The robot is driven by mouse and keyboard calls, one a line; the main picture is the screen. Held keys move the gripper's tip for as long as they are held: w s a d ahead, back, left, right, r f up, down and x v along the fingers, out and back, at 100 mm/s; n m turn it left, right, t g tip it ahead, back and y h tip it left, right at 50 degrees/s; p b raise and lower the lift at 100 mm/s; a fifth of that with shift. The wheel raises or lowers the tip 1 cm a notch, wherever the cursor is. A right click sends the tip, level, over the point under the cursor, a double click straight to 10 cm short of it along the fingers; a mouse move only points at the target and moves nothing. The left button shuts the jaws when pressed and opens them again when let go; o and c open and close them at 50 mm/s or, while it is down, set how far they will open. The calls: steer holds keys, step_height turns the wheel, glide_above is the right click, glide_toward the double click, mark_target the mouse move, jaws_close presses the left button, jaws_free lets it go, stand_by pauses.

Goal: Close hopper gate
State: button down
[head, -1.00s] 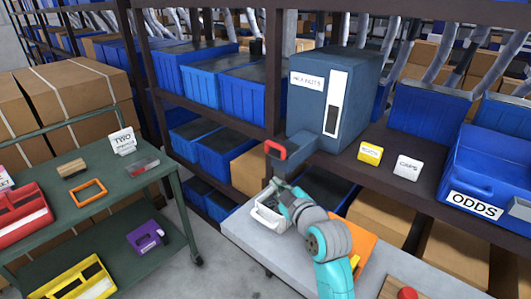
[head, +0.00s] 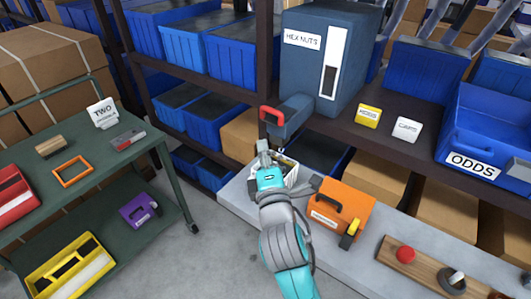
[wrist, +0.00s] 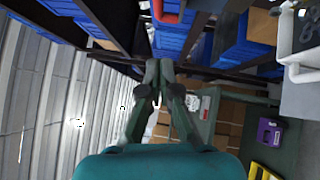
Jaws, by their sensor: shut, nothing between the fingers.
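The hopper (head: 325,62) is a dark blue-grey box labelled HEX NUTS, with a tall white window strip, standing on the shelf. Its spout (head: 292,117) juts out at the lower front left. The red gate handle (head: 271,116) is at the spout's outer end, and also shows at the top edge of the wrist view (wrist: 166,12). My gripper (head: 264,146) is just below the red handle, apart from it. In the wrist view its fingers (wrist: 159,64) are together and empty. A white bin (head: 291,175) below the spout is partly hidden by my arm.
An orange case (head: 342,208) and a board with a red knob (head: 405,254) occupy the grey bench. A yellow card (head: 368,116) and a white card (head: 407,129) stand right of the hopper. A green cart (head: 165,185) stands left, with open floor between.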

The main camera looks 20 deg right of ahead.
mark_target(276, 115)
steer(key=w+d, duration=0.1)
steer(key=w, duration=0.1)
steer(key=w+d+r, duration=0.1)
steer(key=w, duration=0.2)
steer(key=w+d, duration=0.1)
steer(key=w, duration=0.1)
steer(key=shift+w+d+r, duration=0.1)
steer(key=shift+w+r, duration=0.1)
steer(key=shift+w, duration=0.05)
steer(key=shift+w+d+r, duration=0.1)
steer(key=shift+w+d, duration=0.3)
steer(key=shift+d, duration=0.1)
steer(key=shift+w+d+r, duration=0.1)
steer(key=shift+w+d, duration=0.35)
steer(key=shift+d, duration=0.15)
steer(key=shift+w+d, duration=0.4)
steer(key=shift+d, duration=0.2)
